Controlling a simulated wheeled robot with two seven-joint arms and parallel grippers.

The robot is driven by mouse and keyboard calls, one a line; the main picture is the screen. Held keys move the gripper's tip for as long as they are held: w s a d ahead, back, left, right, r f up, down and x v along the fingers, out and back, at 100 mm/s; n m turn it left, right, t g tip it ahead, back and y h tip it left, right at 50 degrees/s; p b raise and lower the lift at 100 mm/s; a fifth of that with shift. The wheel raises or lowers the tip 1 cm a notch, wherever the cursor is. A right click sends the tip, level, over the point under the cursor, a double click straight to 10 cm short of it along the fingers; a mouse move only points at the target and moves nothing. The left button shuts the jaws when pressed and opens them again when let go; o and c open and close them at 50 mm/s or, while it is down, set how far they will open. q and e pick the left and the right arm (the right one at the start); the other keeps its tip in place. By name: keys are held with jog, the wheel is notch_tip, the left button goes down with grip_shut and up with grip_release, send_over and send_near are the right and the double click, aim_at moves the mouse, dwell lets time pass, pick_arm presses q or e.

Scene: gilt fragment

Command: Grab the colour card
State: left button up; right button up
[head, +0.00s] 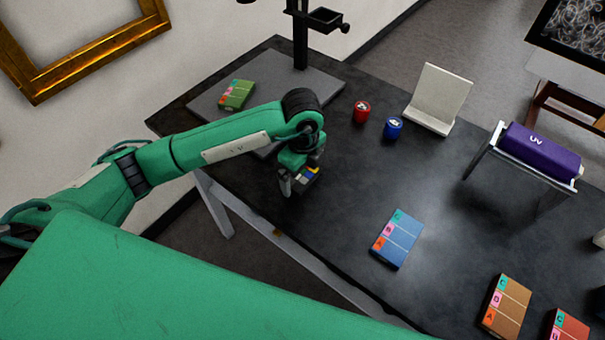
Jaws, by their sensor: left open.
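A small dark colour card (308,178) with yellow, blue and grey patches lies near the front edge of the black table (340,225). My left gripper (299,180) is right above it, pointing down, with its fingers open. One finger shows to the left of the card. The other finger and part of the card are hidden by the gripper, so I cannot tell whether they touch. My right gripper is not in view.
A grey stand base (317,86) with a black post and a green box (237,95) is at the back left. Red (361,111) and blue (393,128) pots, a white holder (438,98), a purple UV lamp (540,150) and blue (397,238) and orange (505,306) boxes stand to the right.

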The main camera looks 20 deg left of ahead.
pick_arm(q)
jog(key=c, duration=0.8)
jog(key=shift+c, duration=0.2)
